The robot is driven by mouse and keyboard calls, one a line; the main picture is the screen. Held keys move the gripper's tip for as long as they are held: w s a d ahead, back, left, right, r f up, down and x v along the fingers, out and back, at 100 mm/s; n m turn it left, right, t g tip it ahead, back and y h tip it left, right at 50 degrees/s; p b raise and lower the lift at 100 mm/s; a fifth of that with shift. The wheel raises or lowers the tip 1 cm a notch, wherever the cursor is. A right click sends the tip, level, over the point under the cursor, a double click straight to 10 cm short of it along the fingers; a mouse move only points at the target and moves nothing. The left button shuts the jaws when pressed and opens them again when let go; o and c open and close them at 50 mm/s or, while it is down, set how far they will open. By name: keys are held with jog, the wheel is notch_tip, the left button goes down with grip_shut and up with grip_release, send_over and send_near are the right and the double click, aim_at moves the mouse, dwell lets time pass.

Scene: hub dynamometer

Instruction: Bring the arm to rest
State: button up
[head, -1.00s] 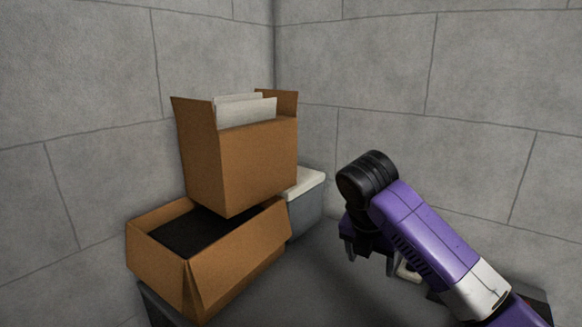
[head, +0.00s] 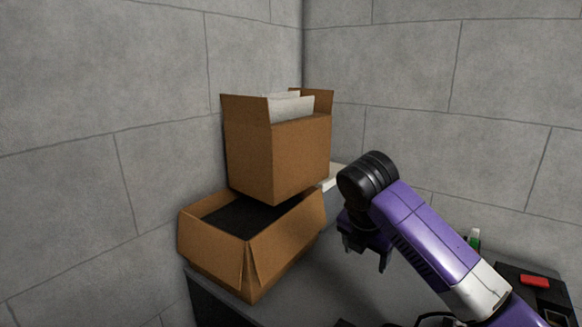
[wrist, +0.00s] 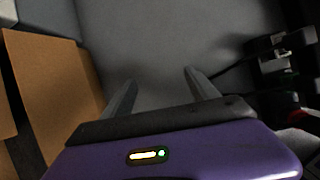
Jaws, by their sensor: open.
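My gripper (head: 367,250) hangs from my purple and black arm, pointing down over the grey bench top, to the right of the cardboard boxes. In the wrist view its two fingers (wrist: 160,90) are spread apart, with only bare grey surface between them. It holds nothing. In the head view the gripper's upper part is partly hidden behind my arm link.
An open cardboard box (head: 290,248) with a dark inside sits at the bench's left. A second box (head: 290,160) holding white sheets stands above it. A red item (head: 534,281) and a green-topped item (head: 474,238) are at right. Bare bench top (head: 325,290) lies between.

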jog(key=w+a+r+m+t+y, duration=0.2)
jog(key=w+a+r+m+t, duration=0.1)
jog(key=w+a+r, duration=0.1)
jog(key=a+m+t+y, duration=0.5)
jog(key=a+m+y, duration=0.1)
jog(key=a, duration=0.4)
jog(key=s+d+f+m+h, duration=0.2)
jog(key=s+d+f+m, duration=0.3)
jog(key=s, duration=1.3)
jog(key=s+d+f+m+t+h, duration=0.1)
jog(key=s+d+f+m, duration=0.4)
jog(key=s, duration=1.4)
jog(key=s+d+f+m+t+h, duration=0.1)
jog(key=s+d+f+m, duration=0.4)
jog(key=s, duration=1.4)
jog(key=d+m+h, duration=0.1)
jog(key=d+m, duration=0.1)
jog(key=m, duration=0.1)
jog(key=shift+s+d+f+h, duration=0.2)
jog(key=shift+d+f+h, duration=0.1)
jog(key=shift+f+h, duration=0.1)
